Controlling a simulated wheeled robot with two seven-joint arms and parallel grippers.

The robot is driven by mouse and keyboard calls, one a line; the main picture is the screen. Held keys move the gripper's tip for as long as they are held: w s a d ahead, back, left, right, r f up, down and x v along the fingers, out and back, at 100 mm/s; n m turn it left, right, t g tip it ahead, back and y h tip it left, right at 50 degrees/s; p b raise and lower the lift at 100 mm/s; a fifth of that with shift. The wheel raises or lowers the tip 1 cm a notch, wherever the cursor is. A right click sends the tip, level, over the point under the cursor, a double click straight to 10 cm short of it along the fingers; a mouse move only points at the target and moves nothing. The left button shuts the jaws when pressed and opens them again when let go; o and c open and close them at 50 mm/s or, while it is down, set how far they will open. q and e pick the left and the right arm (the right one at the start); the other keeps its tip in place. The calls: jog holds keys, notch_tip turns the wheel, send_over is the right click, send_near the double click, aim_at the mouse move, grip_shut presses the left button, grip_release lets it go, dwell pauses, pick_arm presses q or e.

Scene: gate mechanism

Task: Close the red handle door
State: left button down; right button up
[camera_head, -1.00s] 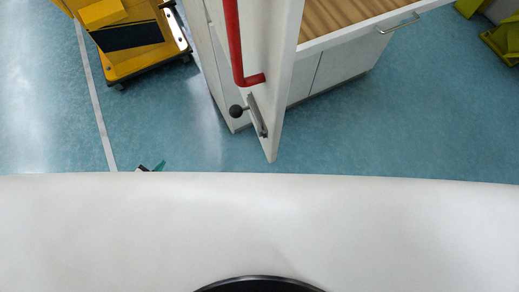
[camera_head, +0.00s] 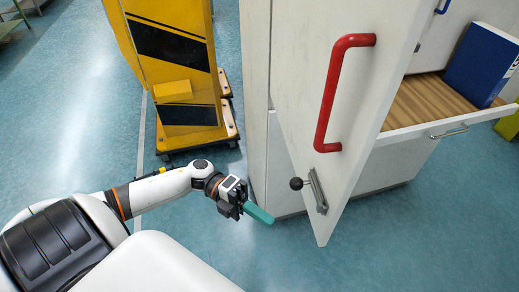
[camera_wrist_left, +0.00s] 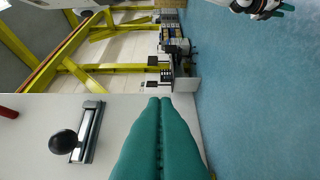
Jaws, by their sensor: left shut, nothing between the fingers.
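The white door (camera_head: 360,110) stands open, swung out from a white cabinet. Its red handle (camera_head: 333,95) is on the face toward me. Below it is a latch plate (camera_head: 317,190) with a black knob (camera_head: 296,183). My left gripper (camera_head: 258,213) is shut and empty, left of the door's lower part, apart from the knob. In the left wrist view the shut teal fingers (camera_wrist_left: 158,135) lie beside the door face (camera_wrist_left: 115,130), with the black knob (camera_wrist_left: 63,142) to their left and a red end (camera_wrist_left: 8,112) at the edge. My right gripper is not seen in the head view.
A yellow and black machine (camera_head: 175,60) on a wheeled base stands behind my left arm. Inside the cabinet, a wooden shelf (camera_head: 425,100) holds a blue binder (camera_head: 480,65). The blue floor (camera_head: 290,260) in front of the door is clear.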

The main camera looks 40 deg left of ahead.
aim_at(317, 237)
pick_arm(q)
jog(key=d+p, duration=0.1)
jog(key=d, duration=0.1)
jog(key=w+d+p, duration=0.1)
jog(key=d, duration=0.2)
jog(key=w+d+p, duration=0.1)
jog(key=d+p, duration=0.1)
jog(key=d, duration=0.1)
jog(key=shift+w+r, duration=0.15)
jog(key=shift+w, duration=0.1)
jog(key=shift+w+d, duration=0.1)
jog(key=shift+w, duration=0.1)
